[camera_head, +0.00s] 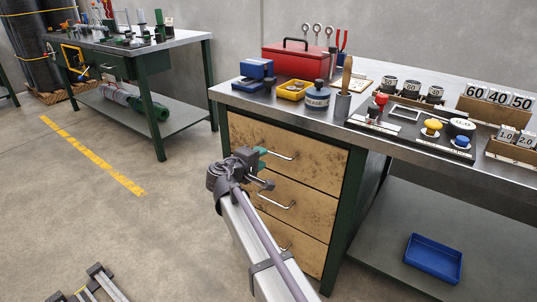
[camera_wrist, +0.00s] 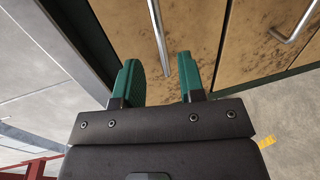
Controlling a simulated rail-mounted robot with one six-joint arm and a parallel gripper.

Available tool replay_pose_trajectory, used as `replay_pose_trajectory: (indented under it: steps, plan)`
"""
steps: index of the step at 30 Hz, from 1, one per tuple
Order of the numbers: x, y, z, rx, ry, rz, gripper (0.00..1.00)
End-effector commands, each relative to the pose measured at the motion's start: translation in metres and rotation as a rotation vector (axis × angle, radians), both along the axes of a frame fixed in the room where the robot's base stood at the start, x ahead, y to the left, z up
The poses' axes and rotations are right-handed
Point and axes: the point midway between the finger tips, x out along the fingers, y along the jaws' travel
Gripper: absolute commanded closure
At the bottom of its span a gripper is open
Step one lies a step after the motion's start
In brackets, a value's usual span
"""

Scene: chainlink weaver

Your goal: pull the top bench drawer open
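The top bench drawer (camera_head: 318,168) has a worn tan front and sits flush in the green bench frame, shut. Its metal bar handle (camera_head: 283,156) also shows in the wrist view (camera_wrist: 158,38). My gripper (camera_head: 263,168) is in front of the drawer stack, by the left part of the top handle. In the wrist view my gripper (camera_wrist: 160,64) has its green fingers spread apart, with the end of the handle bar showing between and beyond them. Whether the fingers reach around the bar is unclear. No contact is visible.
Lower drawers with a middle handle (camera_head: 276,200) are below, partly behind my arm. The metal benchtop (camera_head: 225,93) above carries a red toolbox (camera_head: 297,62) and other items. A blue tray (camera_head: 433,258) sits on the lower shelf. Floor to the left is open.

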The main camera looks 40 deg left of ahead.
Motion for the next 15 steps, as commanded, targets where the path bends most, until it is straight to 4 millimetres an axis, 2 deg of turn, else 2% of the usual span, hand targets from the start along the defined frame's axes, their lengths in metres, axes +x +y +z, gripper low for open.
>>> replay_pose_trajectory:
  steps: [1,6,10,15]
  plan:
    - [0.014,0.002,-0.006,0.000,0.000,-0.004,0.63]
    - [0.049,0.004,-0.012,0.001,0.001,-0.002,0.63]
    - [0.062,0.004,-0.014,0.000,0.001,-0.002,0.63]
    - [0.064,0.004,-0.014,0.000,0.001,-0.001,0.63]
